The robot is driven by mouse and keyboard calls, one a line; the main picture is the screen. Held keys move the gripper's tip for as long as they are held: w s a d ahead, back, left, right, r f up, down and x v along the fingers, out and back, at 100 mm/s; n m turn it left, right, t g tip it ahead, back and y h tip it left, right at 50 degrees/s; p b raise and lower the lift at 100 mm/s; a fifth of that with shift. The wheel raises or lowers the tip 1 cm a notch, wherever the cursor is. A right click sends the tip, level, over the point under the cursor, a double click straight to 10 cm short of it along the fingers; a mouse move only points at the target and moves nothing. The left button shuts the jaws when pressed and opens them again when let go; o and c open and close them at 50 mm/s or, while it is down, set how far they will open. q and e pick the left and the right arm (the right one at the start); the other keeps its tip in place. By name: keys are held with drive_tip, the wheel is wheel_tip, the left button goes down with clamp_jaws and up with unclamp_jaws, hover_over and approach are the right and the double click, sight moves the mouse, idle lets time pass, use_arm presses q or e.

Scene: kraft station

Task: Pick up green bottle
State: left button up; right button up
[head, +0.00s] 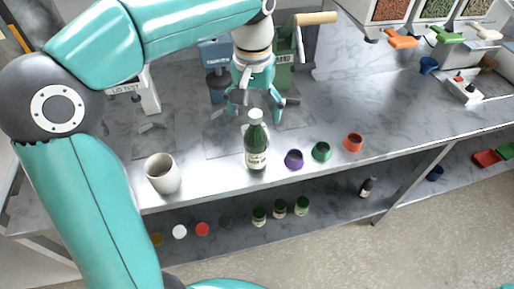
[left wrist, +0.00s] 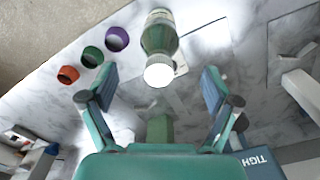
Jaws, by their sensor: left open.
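The green bottle (head: 257,145) stands upright on the marble counter near its front edge, with a white cap and a pale label. In the left wrist view the bottle (left wrist: 158,42) shows cap-first at the top centre, beyond and between the fingers. My left gripper (head: 256,112) is open and empty, just behind the bottle in the head view, pointing down to the counter. In the left wrist view its two fingers (left wrist: 150,92) are spread wide, and the bottle appears apart from them. My right gripper is not in view.
A beige cup (head: 161,174) stands left of the bottle. Purple (head: 293,159), green (head: 321,151) and orange (head: 353,142) cups stand to its right. A green machine (head: 285,65) and a blue machine (head: 215,62) stand behind my gripper. Small jars (head: 280,207) sit on the lower shelf.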

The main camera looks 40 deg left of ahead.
sight(256, 132)
use_arm(q)
drive_tip(key=shift+s+f, duration=0.15)
drive_tip(key=shift+f, duration=0.7)
drive_tip(key=shift+w+f, duration=0.15)
drive_tip(key=shift+f, duration=1.2)
drive_tip(key=shift+w+f, duration=0.1)
drive_tip(key=shift+f, duration=1.25)
clamp_jaws()
